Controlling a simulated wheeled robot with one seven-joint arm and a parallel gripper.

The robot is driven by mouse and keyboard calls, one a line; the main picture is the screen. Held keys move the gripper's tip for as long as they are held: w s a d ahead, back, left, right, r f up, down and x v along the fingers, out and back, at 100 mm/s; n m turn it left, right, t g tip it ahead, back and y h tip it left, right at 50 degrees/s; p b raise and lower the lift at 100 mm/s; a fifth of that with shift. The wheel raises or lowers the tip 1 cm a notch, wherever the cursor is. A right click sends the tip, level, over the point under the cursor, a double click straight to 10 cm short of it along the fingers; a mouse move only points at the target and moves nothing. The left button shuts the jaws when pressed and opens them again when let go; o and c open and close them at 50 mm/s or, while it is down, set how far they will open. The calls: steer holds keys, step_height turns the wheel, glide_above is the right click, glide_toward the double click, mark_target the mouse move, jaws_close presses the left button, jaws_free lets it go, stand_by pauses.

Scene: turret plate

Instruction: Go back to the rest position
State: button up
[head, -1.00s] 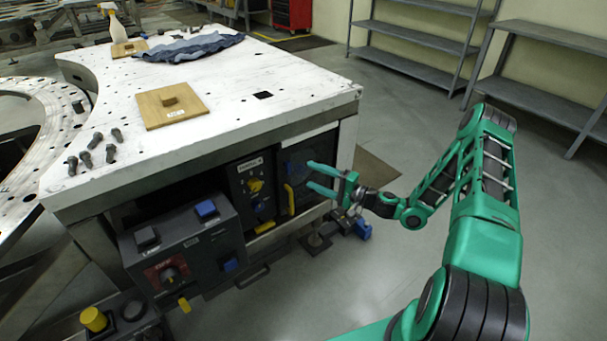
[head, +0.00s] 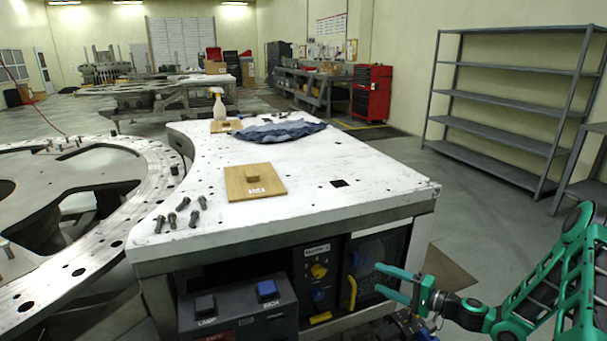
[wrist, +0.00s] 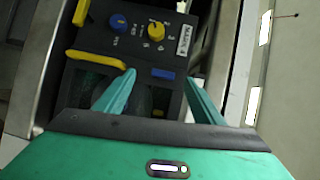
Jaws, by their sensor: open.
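My gripper (head: 393,283) is open and empty. In the head view it is at the lower right, its two green fingers pointing left, in front of the cabinet panel under the white table. In the wrist view my gripper (wrist: 160,95) shows both fingers spread apart, with the dark control panel (wrist: 140,55) beyond them. The panel carries a yellow knob, a blue knob and a yellow handle (wrist: 95,59). In the head view the panel (head: 318,275) sits beside a mesh door with a yellow handle (head: 352,293). I cannot tell whether a finger touches anything.
The white table (head: 330,165) holds a wooden board (head: 270,188), a blue cloth (head: 275,131), a spray bottle (head: 219,108) and several bolts (head: 183,208). A control box (head: 240,310) stands in front. Grey shelves (head: 505,100) line the right wall. Open floor (head: 465,205) lies between.

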steer(key=s+d+r+g+h, duration=0.3)
steer(key=s+r, duration=0.5)
steer(key=s, duration=0.6)
steer(key=s+d+r+n+g+h, duration=0.1)
steer(key=s+d+r+g+h, duration=0.3)
steer(key=s+r, duration=0.4)
steer(key=s+d+r+g+h, duration=0.4)
steer(key=s+r, duration=0.4)
steer(key=s, duration=1.1)
steer(key=shift+s+d+n+h, duration=0.3)
steer(key=shift+s+d+h, duration=0.05)
steer(key=shift+h, duration=0.15)
steer(key=shift+w+f+g, duration=0.25)
steer(key=shift+w+g, duration=0.05)
steer(key=shift+w, duration=0.35)
